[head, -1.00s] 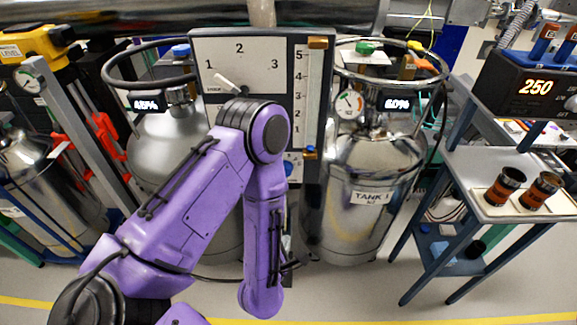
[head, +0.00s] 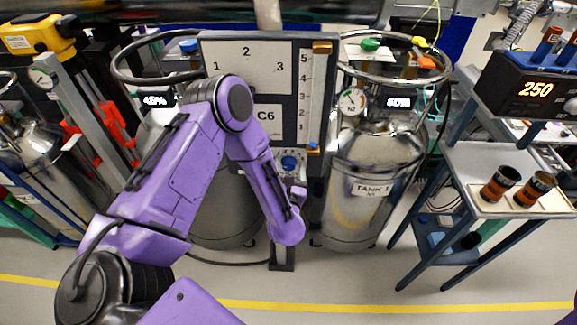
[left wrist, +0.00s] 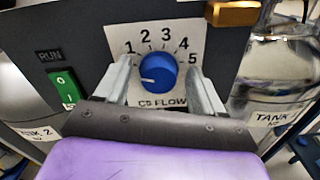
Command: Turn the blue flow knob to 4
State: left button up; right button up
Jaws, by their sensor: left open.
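The blue flow knob (left wrist: 157,73) sits on a white dial plate marked 1 to 5 and labelled flow. Its white mark points left, a little below the 1. My left gripper (left wrist: 160,67) is open, with one finger on each side of the knob. A gap shows between each finger and the knob, so it is not gripped. In the head view the knob (head: 289,162) shows low on the grey panel, just above the end of my left arm. My right gripper is out of view.
A green RUN switch (left wrist: 63,88) is left of the dial, and an orange-brown block (left wrist: 232,13) is at its upper right. TANK 1 (head: 372,160) stands right of the panel. A bench (head: 470,165) with two brown cylinders is farther right.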

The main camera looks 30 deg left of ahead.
pick_arm(q)
jog(key=c, duration=1.1)
jog(key=shift+o, duration=0.2)
